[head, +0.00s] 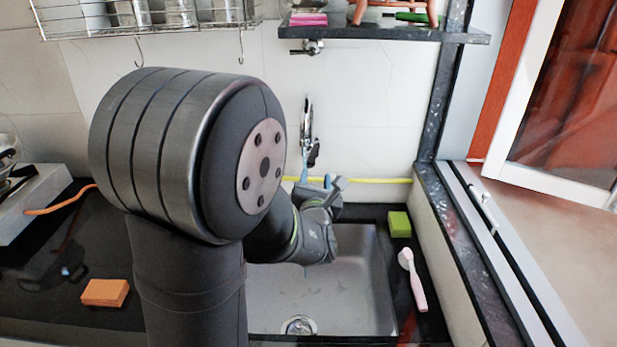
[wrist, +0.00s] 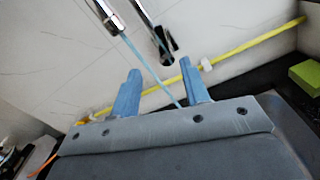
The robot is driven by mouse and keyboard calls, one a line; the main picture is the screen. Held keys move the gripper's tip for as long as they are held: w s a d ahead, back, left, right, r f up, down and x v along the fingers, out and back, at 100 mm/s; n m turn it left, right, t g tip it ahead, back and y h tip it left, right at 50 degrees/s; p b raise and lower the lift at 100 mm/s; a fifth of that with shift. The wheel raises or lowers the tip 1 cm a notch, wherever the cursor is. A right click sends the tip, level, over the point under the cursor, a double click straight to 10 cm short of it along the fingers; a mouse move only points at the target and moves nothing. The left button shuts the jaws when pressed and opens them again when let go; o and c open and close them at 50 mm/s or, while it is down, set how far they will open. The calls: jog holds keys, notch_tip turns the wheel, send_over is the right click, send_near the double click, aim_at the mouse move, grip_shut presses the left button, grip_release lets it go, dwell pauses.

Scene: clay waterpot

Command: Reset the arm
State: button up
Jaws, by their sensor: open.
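My arm reaches over the sink (head: 345,300) in the head view. My gripper (head: 333,184) is at the far side of the sink, near the wall and just below the tap (head: 306,120). In the wrist view, the two blue fingers of my gripper (wrist: 159,68) stand apart with nothing held between them. The tap's metal spout (wrist: 105,16) shows above them. A thin blue stream of water (wrist: 143,62) runs down from it and passes between the fingers in the picture. My arm hides the left part of the sink.
A green sponge (head: 400,224) and a pink-handled brush (head: 413,280) lie right of the sink. An orange block (head: 105,292) lies on the dark counter at left. A yellow hose (head: 385,181) runs along the wall. A shelf (head: 370,32) and wire rack (head: 150,27) hang above.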

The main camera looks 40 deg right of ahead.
aim_at(316, 148)
jog(key=shift+w, duration=0.1)
jog(key=x, duration=1.7)
jog(key=shift+w+d+f, duration=0.1)
jog(key=shift+w+d, duration=0.05)
jog(key=shift+d, duration=0.05)
jog(key=shift+a, duration=0.1)
